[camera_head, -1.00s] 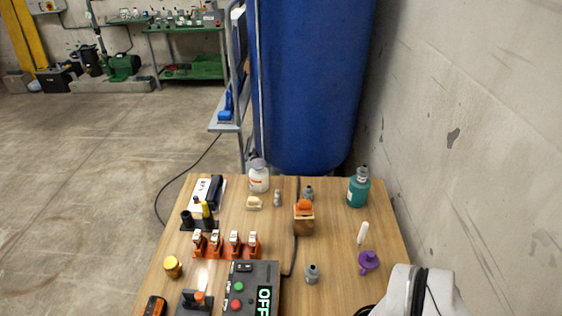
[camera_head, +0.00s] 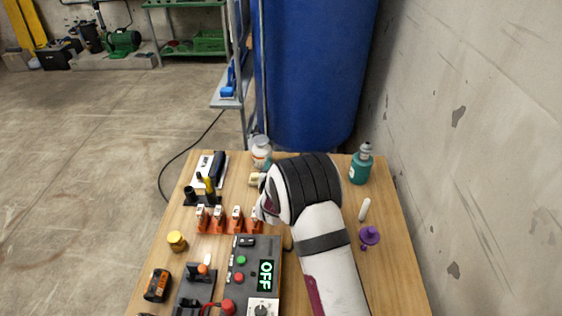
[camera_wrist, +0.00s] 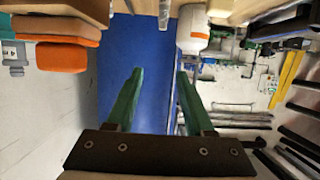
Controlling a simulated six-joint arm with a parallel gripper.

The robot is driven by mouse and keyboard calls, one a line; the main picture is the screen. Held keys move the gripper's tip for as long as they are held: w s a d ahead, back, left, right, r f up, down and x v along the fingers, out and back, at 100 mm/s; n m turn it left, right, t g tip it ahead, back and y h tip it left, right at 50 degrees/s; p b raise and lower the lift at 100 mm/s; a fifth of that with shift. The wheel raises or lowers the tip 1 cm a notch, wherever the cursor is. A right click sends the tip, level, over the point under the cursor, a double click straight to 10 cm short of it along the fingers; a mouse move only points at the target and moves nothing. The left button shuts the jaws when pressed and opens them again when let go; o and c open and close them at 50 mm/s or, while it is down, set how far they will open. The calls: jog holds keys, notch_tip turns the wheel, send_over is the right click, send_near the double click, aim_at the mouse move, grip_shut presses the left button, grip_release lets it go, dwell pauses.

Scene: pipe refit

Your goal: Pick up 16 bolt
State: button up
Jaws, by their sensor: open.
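I cannot read a 16 on any part. A slim grey upright piece (camera_wrist: 164,12), possibly the bolt, shows at the top of the wrist view, beyond the gap between my fingers. My gripper (camera_wrist: 160,74) is open, with two green fingers apart and nothing between them. The wrist view is upside down, with the tabletop along its top edge. In the head view my arm covers the middle of the table, and my fingers and the small grey parts there are hidden.
Orange clips (camera_head: 228,220), a control box (camera_head: 252,275), a teal bottle (camera_head: 361,165) and a purple part (camera_head: 369,236) stand on the table (camera_head: 395,270).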

jog(key=f, duration=0.6)
jog(key=shift+w+f, duration=0.1)
jog(key=shift+w, duration=0.15)
jog(key=x, duration=0.3)
jog(key=shift+w, duration=0.3)
jog(key=shift+w+f, duration=0.2)
jog(key=shift+w, duration=0.2)
grip_shut()
